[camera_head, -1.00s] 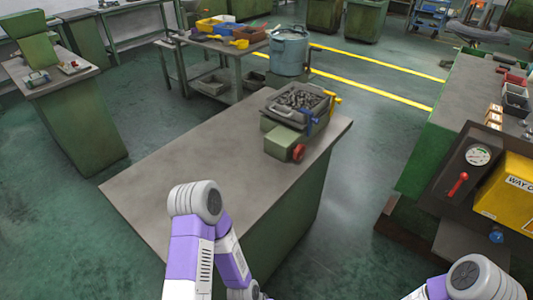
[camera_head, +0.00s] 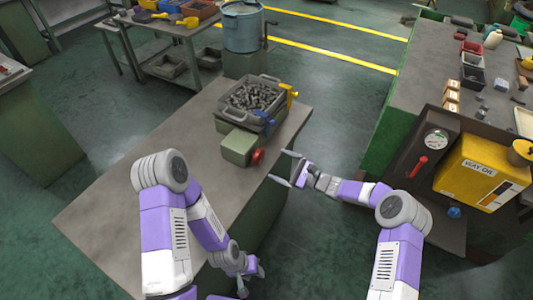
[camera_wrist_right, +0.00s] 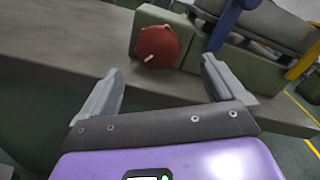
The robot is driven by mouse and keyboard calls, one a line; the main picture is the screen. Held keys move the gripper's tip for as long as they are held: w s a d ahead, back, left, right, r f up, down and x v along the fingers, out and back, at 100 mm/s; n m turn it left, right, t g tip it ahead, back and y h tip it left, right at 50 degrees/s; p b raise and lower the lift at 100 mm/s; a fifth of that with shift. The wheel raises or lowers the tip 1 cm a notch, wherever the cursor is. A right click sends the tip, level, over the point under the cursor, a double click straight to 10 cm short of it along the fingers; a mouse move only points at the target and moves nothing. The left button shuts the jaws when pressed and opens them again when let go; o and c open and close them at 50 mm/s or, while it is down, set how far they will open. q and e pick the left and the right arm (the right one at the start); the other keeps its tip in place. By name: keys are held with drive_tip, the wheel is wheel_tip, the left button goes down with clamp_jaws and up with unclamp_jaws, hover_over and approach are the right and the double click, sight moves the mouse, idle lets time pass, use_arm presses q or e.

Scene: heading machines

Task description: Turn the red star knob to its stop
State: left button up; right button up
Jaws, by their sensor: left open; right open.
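The red star knob (camera_head: 258,156) sits on the side of a green block (camera_head: 238,147) at the right edge of the grey bench. In the right wrist view the red knob (camera_wrist_right: 157,47) shows large, with a small pale mark on its face. My right gripper (camera_head: 283,168) is open and empty, just right of the knob and apart from it. In the right wrist view its two fingers (camera_wrist_right: 158,85) point toward the knob, which lies beyond the fingertips and between them. My left gripper (camera_head: 250,281) is open and empty, low in the head view, well away from the knob.
A grey tray of metal parts (camera_head: 278,103) stands behind the green block, with a blue handle (camera_head: 265,120) and a yellow handle (camera_head: 291,92) close by. The grey bench (camera_head: 105,205) is bare at its front left. A yellow way oil box (camera_head: 480,170) stands at right.

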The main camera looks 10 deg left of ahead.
sight(262, 158)
drive_tip(key=x, duration=0.6)
drive_tip(key=shift+a+b, duration=0.3)
drive_tip(key=shift+a, duration=0.05)
drive_tip(key=c, duration=1)
drive_tip(key=shift+f, duration=0.1)
drive_tip(key=shift+c, duration=0.2)
drive_tip(key=m+b, duration=0.1)
drive_tip(key=m, duration=0.1)
drive_tip(key=shift+m+b, duration=0.3)
drive_tip(key=shift+m, duration=0.1)
drive_tip(key=shift+m+b, duration=0.3)
drive_tip(key=shift+m, duration=1.8)
